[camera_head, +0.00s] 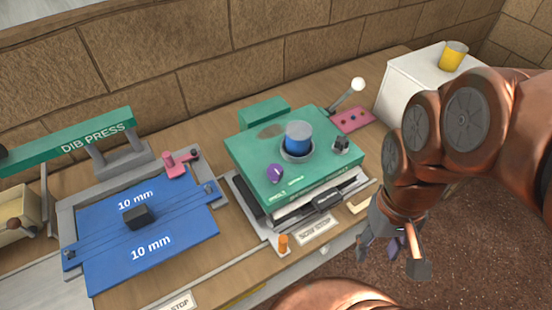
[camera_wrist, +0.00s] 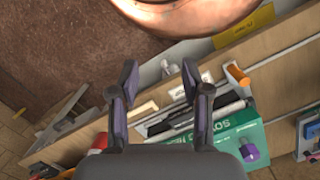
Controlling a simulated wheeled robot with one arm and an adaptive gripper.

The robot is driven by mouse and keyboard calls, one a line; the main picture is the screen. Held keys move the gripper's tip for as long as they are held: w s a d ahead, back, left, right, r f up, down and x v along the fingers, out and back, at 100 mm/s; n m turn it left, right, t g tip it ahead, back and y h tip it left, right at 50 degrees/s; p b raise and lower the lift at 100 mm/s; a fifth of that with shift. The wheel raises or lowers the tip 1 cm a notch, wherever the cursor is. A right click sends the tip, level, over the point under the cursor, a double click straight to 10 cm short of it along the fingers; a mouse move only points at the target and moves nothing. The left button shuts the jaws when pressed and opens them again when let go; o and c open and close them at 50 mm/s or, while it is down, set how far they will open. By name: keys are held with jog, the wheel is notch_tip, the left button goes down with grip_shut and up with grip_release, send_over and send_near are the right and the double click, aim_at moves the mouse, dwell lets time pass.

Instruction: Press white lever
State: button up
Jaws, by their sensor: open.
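A lever with a white ball knob (camera_head: 358,84) rises from behind the green machine (camera_head: 250,150), beside a pink plate (camera_head: 352,120). A small white piece (camera_wrist: 168,68) sticks out at the table's front edge in the wrist view. I cannot tell which of these two the task means. My gripper (camera_head: 392,252) is open and empty, past the table's front edge over the brown floor, to the right of the machine. In the wrist view my gripper (camera_wrist: 160,76) points its spread fingers toward the table edge, with the small white piece showing between them.
A white box (camera_head: 425,72) with a yellow cup (camera_head: 453,56) stands at the back right. An orange peg (camera_head: 283,243) stands near the front edge.

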dwell(0.3)
jog(key=shift+w+r, duration=0.2)
jog(key=c, duration=0.3)
jog(key=shift+n, duration=0.4)
jog(key=w+r, duration=0.1)
jog(key=w, duration=0.1)
jog(key=w+r+p, duration=0.1)
jog(key=w+r, duration=0.2)
jog(key=shift+w+d+r+p, duration=0.1)
jog(key=shift+w+p, duration=0.2)
jog(key=shift+p, duration=0.05)
grip_shut()
jog(key=w+a+r+n+p, duration=0.1)
jog(key=w+r+p, duration=0.2)
jog(key=w, duration=1)
jog(key=w+a+r+n+h+p, duration=0.1)
jog(key=w+r, duration=0.5)
jog(key=w, duration=0.7)
jog(key=w+a+r+n+p, duration=0.1)
jog(key=w+r+n+p, duration=0.2)
jog(key=w, duration=1)
jog(key=shift+a+r+t+h+p, duration=0.15)
jog(key=shift+r+t+h+p, duration=0.15)
jog(key=shift+r+p, duration=0.9)
jog(key=shift+s+f+p, duration=0.1)
jog(key=shift+f+p, duration=0.2)
jog(key=shift+f, duration=0.1)
